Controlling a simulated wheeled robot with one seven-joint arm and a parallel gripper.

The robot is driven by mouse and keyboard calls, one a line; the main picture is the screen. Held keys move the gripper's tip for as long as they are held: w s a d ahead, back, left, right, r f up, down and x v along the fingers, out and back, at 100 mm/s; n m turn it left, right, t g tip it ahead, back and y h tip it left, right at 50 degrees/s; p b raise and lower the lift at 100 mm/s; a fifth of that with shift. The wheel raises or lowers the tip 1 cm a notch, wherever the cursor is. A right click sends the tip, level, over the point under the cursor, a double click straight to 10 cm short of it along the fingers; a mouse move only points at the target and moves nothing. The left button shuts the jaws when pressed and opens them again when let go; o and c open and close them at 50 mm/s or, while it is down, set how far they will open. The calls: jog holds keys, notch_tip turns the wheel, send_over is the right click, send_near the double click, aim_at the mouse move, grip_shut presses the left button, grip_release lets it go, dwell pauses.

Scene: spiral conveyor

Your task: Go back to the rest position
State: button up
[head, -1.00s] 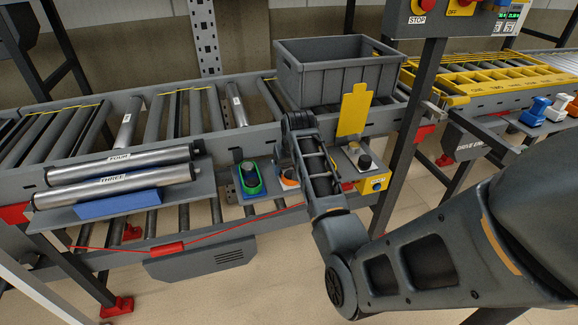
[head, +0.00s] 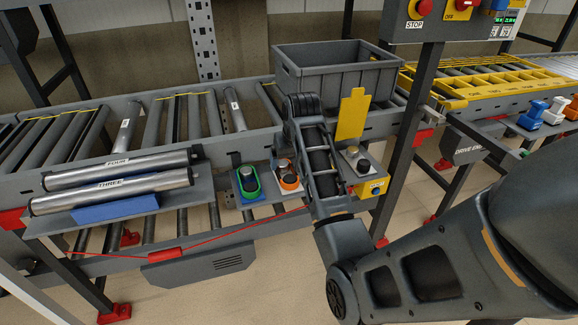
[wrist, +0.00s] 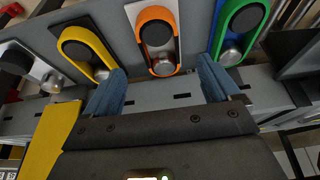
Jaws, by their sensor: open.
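My gripper shows in the wrist view (wrist: 160,90) with its two blue fingers spread apart and nothing between them. Beyond the fingertips is a row of holders: a yellow-rimmed one (wrist: 88,48) at left, an orange-rimmed one (wrist: 158,38) in the middle and a green-rimmed one (wrist: 240,25) at right. In the head view my arm reaches over the conveyor front, and its links hide the gripper. The orange holder (head: 288,178) and green holder (head: 248,182) stand left of the arm on a small shelf.
A grey crate (head: 335,75) sits on the conveyor behind my arm. A yellow plate (head: 353,115) stands close right of the arm, near a dark post (head: 412,125).

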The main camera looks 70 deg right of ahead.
jog(key=shift+s+a+r, duration=0.1)
jog(key=shift+r, duration=0.2)
dwell(0.4)
jog(key=shift+n+t+h, duration=0.3)
jog(key=shift+n+h, duration=0.3)
jog(key=shift+n, duration=0.1)
jog(key=a+f, duration=0.1)
jog(key=s+a+f, duration=0.1)
jog(key=a+f, duration=0.2)
jog(key=shift+s+f, duration=0.1)
jog(key=shift+s, duration=0.15)
jog(key=s+a+f+n+t, duration=0.2)
jog(key=s+a+n+t, duration=0.15)
jog(key=a, duration=0.45)
jog(key=s+a+f+n+t, duration=0.2)
jog(key=s+a, duration=0.2)
jog(key=a, duration=0.5)
jog(key=s+a+r+n+t+y, duration=0.3)
jog(key=s+a+r+t+y, duration=0.1)
jog(key=s+a+r, duration=1.2)
jog(key=a+r+t, duration=0.1)
jog(key=a, duration=0.1)
jog(key=shift+s+a+t+y, duration=0.15)
jog(key=shift+a+t+y, duration=0.15)
jog(key=shift+a+t, duration=0.05)
